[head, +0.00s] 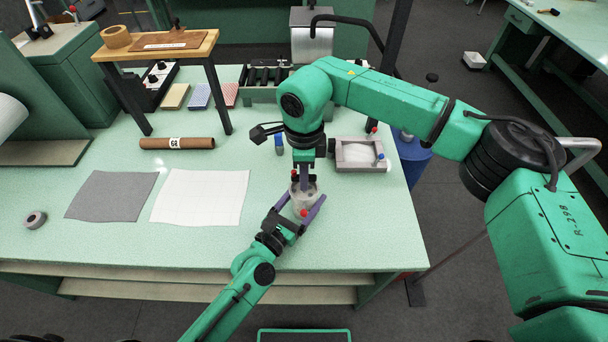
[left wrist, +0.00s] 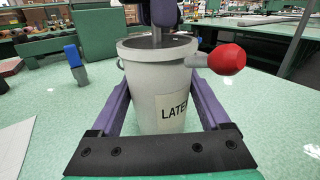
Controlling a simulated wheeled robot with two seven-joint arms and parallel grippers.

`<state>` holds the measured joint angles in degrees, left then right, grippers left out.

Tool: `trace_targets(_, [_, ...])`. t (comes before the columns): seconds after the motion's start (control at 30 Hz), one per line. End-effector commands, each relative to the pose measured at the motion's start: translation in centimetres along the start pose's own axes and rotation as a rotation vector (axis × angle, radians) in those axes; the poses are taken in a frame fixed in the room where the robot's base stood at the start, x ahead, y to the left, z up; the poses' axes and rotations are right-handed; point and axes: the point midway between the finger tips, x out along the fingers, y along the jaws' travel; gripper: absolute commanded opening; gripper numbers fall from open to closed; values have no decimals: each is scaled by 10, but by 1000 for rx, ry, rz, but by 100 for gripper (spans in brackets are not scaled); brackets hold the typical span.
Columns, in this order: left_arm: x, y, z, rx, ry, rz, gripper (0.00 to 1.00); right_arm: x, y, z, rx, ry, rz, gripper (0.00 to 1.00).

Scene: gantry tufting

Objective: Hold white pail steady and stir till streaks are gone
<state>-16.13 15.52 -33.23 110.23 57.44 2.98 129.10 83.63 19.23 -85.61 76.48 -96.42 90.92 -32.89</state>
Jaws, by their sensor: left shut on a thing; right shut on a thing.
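The white pail (head: 303,198) stands upright on the pale green bench top. In the left wrist view the pail (left wrist: 150,105) carries a label of which "LATE" can be read, and a red knob (left wrist: 227,59) sticks out at its rim on the right. My left gripper (head: 305,213) is shut around the pail from the front, one purple finger on each side. My right gripper (head: 304,182) is above the pail, pointing down. In the left wrist view a grey shaft (left wrist: 157,37) runs from the right gripper into the pail's mouth. The contents and any streaks are hidden.
A grey tray (head: 361,154) with white content stands right of the pail. White cloth (head: 200,197), grey cloth (head: 110,197), a brown roll (head: 177,143) and a tape roll (head: 35,220) lie to the left. A wooden stand (head: 158,50) is behind. A blue barrel (head: 411,160) stands beside the bench.

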Motion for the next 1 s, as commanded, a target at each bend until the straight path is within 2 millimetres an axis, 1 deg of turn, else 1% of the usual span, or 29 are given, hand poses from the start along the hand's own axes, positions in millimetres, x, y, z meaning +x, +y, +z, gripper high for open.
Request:
trace_targets(0.13, [0,-2,-2,-3,6,-5,0,-2,1,2,-2,-7,0,0])
trace_targets(0.17, [0,-2,-2,-3,6,-5,0,-1,1,2,-2,-7,0,18])
trace_targets(0.2, [0,-2,-2,-3,6,-5,0,-1,1,2,-2,-7,0,34])
trace_targets(0.23, [0,-2,-2,-3,6,-5,0,-1,1,2,-2,-6,0,45])
trace_targets(0.53, [-1,-2,-2,-3,5,-3,0,-1,0,1,1,-2,0,45])
trace_targets(0.63, [-1,-1,-2,-3,5,-3,0,-9,0,1,1,-4,-2,45])
trace_targets(0.67, [-1,-1,-2,-3,5,-3,0,-13,-1,1,1,-3,-3,45])
trace_targets(0.77, [-1,-1,-2,-3,5,-3,0,-36,0,1,1,-3,-4,45])
trace_targets(0.9, [-1,-1,-2,-3,5,-2,0,-76,0,1,1,-4,-6,45])
trace_targets(1.0, [-1,-1,-2,-3,5,-2,0,-99,0,1,0,-4,-4,45])
